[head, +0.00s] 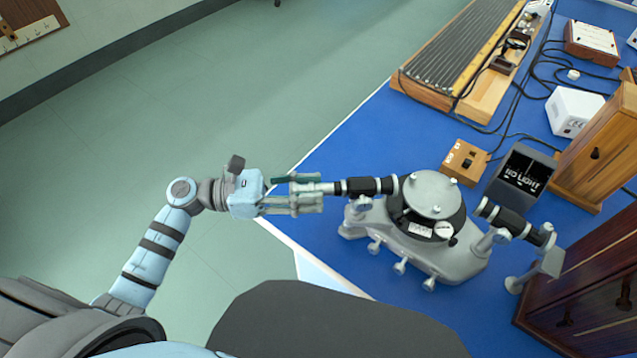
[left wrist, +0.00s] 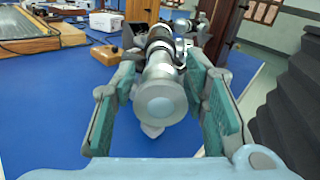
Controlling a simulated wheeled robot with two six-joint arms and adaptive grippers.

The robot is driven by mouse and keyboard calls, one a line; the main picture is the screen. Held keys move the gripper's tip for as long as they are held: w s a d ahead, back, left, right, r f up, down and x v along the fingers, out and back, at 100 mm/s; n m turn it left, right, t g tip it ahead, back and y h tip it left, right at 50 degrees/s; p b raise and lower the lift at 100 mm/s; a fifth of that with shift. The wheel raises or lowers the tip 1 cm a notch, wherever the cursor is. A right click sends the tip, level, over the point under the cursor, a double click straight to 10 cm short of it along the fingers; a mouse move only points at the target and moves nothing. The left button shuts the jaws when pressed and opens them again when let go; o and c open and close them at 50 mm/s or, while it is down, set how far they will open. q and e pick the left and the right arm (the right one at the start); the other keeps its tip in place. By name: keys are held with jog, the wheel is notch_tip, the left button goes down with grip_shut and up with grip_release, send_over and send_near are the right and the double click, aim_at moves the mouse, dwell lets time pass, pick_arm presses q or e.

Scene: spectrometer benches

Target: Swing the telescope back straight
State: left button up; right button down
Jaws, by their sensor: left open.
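The spectrometer (head: 433,195) stands on the blue bench, with a round silver table and black disc on a grey base. Its telescope (head: 365,186), a black and silver tube, points left toward the bench's edge. My left gripper (head: 305,193) is open at the telescope's eyepiece end. In the left wrist view the telescope (left wrist: 162,85) lies between the two green-padded fingers of my left gripper (left wrist: 160,115), with gaps visible beside the eyepiece. The collimator (head: 512,222) extends to the right of the round table. My right gripper is not in view.
A black "H2 LIGHT" box (head: 522,177) and a small wooden switch box (head: 464,162) stand behind the spectrometer. Wooden cabinets (head: 590,270) stand at the right. A grooved wooden-framed board (head: 465,60) lies at the back. Bare blue bench (head: 345,145) shows behind the telescope.

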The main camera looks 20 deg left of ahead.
pick_arm(q)
jog(key=shift+x, duration=1.15)
jog(key=shift+a, duration=0.1)
grip_shut()
